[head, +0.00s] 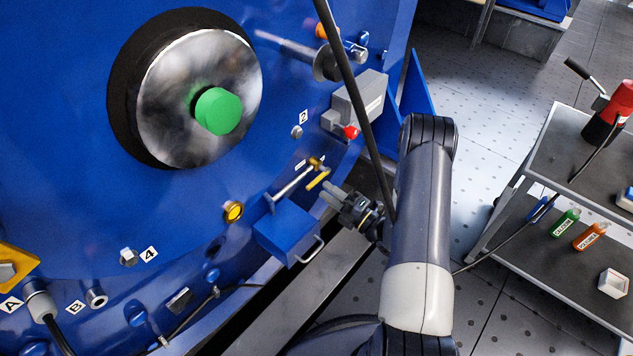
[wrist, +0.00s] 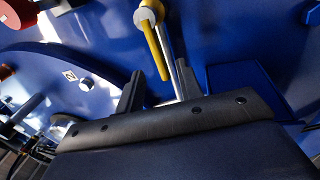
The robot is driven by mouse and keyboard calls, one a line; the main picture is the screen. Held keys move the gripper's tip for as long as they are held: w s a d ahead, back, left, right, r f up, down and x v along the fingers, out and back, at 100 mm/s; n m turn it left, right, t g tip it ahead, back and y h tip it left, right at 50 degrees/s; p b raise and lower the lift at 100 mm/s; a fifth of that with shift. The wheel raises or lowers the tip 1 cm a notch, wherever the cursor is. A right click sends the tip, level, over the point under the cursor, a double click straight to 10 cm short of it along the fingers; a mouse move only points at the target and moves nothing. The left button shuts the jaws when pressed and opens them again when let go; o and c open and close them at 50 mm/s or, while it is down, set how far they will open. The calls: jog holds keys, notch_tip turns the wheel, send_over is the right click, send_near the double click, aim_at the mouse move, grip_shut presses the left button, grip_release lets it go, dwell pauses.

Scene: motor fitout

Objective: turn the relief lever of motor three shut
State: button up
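The relief lever (head: 318,180) is a short yellow handle on a brass valve (head: 316,163) at the end of a thin pipe on the blue motor housing. In the wrist view the yellow lever (wrist: 153,46) hangs down from its round pale hub (wrist: 147,16), slightly slanted. My gripper (head: 331,191) is just below and right of the lever. In the wrist view my gripper (wrist: 159,70) is open, and the lever's free end lies between the two dark fingers in the picture. I see gaps on both sides; depth is hard to judge. No number three is readable.
A blue box with a handle (head: 286,232) sits below the pipe. A grey box (head: 358,98) with a red knob (head: 351,132) is above my gripper. A dark cable crosses beside my arm. A grey cart (head: 541,160) with bottles stands at right.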

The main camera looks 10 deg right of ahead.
jog(key=v, duration=0.3)
jog(key=shift+s+d, duration=0.1)
jog(key=shift+s, duration=0.05)
jog(key=b+x, duration=0.1)
jog(key=x, duration=0.9)
jog(key=shift+w+a, duration=0.3)
